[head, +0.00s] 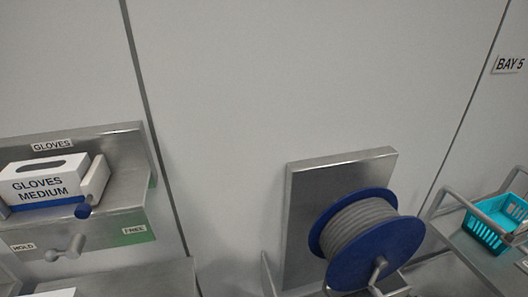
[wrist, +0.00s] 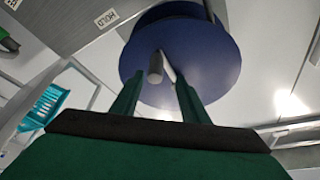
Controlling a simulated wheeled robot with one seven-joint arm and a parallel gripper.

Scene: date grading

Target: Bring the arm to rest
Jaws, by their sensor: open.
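My gripper (wrist: 157,84) shows in the wrist view, with two dark green fingers standing apart and nothing clasped between them. Beyond the fingers is the blue flange of a reel (wrist: 210,65). The reel's grey handle (wrist: 155,68) appears between the fingertips in that view; I cannot tell how far beyond them it is. In the head view the reel (head: 345,238), wound with grey hose or cable, is mounted on a metal plate (head: 310,205). My gripper does not show in the head view.
A glove box (head: 42,180) sits on a metal wall shelf (head: 125,195) at left, above a small lever (head: 66,249) between HOLD and FREE labels. A turquoise basket (head: 492,226) stands on a railed metal surface at right. The wall between is bare.

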